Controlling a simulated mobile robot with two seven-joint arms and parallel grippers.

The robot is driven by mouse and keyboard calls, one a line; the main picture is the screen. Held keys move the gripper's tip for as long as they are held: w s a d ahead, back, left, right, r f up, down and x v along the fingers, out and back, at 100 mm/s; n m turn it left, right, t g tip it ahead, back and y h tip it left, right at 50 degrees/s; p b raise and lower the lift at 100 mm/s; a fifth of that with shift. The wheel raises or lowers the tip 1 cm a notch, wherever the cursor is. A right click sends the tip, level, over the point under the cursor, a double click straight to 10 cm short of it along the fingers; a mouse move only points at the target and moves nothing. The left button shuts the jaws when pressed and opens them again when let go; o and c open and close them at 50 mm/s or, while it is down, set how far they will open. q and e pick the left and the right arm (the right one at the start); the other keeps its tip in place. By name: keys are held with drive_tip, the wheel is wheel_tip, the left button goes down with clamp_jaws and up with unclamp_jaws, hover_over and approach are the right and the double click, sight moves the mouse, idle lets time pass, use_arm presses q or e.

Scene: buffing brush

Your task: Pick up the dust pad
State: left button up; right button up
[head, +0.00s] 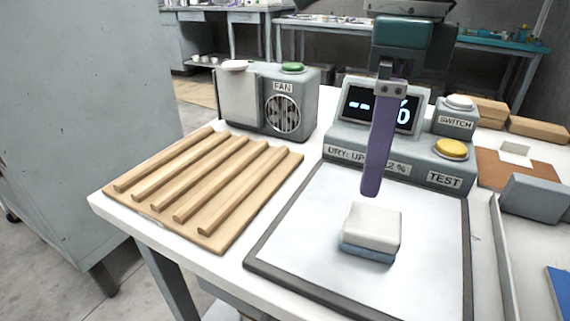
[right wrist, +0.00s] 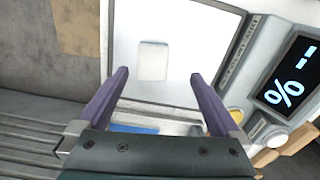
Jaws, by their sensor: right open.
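The dust pad (head: 371,228), a small block with a white top and a blue lower layer, lies on the white plate (head: 300,240) of the tester. It also shows in the right wrist view (right wrist: 153,62) as a pale rectangle. My right gripper (head: 371,193) hangs above and just behind the pad in the head view, with its purple fingers pointing down. In the right wrist view the fingers (right wrist: 159,76) are spread wide with nothing between them, and the pad lies beyond the tips. My left gripper is in neither view.
The tester's display and yellow TEST button (head: 452,149) stand behind the plate. A slatted wooden rack (head: 215,185) and a FAN box (head: 283,105) are at the left. A grey block (head: 535,195) and a thin upright strip (head: 503,255) are at the right.

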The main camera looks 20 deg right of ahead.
sight(367, 217)
drive_tip(key=f, duration=0.4)
drive_tip(key=shift+s+a, duration=0.25)
drive_tip(key=f, duration=0.3)
drive_tip(key=s+f, duration=0.1)
drive_tip(key=f, duration=0.1)
drive_tip(key=shift+d, duration=0.1)
drive_tip(key=shift+w+f, duration=0.1)
drive_tip(key=shift+f, duration=0.15)
drive_tip(key=c, duration=1.4)
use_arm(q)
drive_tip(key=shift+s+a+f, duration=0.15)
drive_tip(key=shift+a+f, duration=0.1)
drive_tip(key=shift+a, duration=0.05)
use_arm(e)
drive_tip(key=shift+o, duration=0.2)
drive_tip(key=shift+r, duration=0.15)
drive_tip(key=shift+r, duration=0.3)
use_arm(q)
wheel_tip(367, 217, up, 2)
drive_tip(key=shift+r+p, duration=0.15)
drive_tip(key=shift+p, duration=0.8)
use_arm(e)
wheel_tip(367, 217, up, 19)
drive_tip(key=shift+r, duration=0.1)
